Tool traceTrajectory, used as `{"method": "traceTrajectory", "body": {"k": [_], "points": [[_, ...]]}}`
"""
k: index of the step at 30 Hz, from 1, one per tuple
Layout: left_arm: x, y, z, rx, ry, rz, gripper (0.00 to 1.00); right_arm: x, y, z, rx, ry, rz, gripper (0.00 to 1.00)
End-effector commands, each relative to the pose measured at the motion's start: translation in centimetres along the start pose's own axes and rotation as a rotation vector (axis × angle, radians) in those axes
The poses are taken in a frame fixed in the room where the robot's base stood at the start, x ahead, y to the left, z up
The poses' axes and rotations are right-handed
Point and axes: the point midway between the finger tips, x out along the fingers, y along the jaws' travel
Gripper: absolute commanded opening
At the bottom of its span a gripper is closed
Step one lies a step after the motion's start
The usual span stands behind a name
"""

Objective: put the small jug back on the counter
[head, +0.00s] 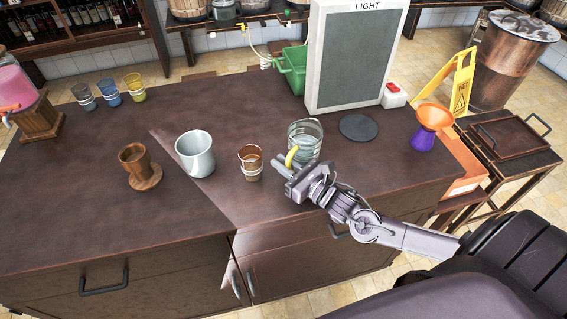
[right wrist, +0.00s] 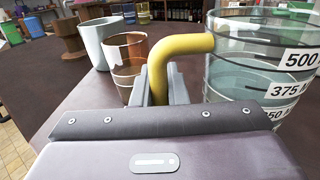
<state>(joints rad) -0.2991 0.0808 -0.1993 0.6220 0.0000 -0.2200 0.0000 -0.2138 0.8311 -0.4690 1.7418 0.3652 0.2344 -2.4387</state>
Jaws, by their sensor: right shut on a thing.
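The small jug (head: 305,132) is clear, with measuring marks and a yellow handle, and stands upright at the counter's (head: 240,110) right half. Its marks and the yellow handle (right wrist: 178,44) also show in the right wrist view. My right gripper (head: 288,166) is shut on the handle, at the jug's near left side. The jug's base is partly hidden by the gripper, and I cannot tell whether it touches the counter. My left gripper is not in view.
A brown banded cup (head: 251,163) and a pale grey cup (head: 195,154) stand left of the jug. A dark round disc (head: 358,128) lies right of it. A light panel (head: 356,60) stands behind. An orange and purple funnel (head: 430,125) is far right.

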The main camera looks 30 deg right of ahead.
Motion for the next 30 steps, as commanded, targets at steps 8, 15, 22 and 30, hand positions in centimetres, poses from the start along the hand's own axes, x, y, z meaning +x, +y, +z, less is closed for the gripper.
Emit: {"method": "traceTrajectory", "body": {"k": [8, 15, 22, 30], "points": [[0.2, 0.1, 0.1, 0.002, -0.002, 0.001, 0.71, 0.0, 0.0, -0.3, 0.000, 0.001, 0.000, 0.31], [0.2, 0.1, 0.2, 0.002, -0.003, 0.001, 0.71, 0.0, 0.0, -0.2, 0.000, 0.001, 0.000, 0.35], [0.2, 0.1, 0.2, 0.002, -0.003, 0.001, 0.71, -1.0, 0.0, -0.3, -0.001, 0.006, 0.001, 0.35], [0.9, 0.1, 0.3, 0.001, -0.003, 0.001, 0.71, -5.9, 0.0, -0.3, -0.002, 0.008, 0.002, 0.35]]}}
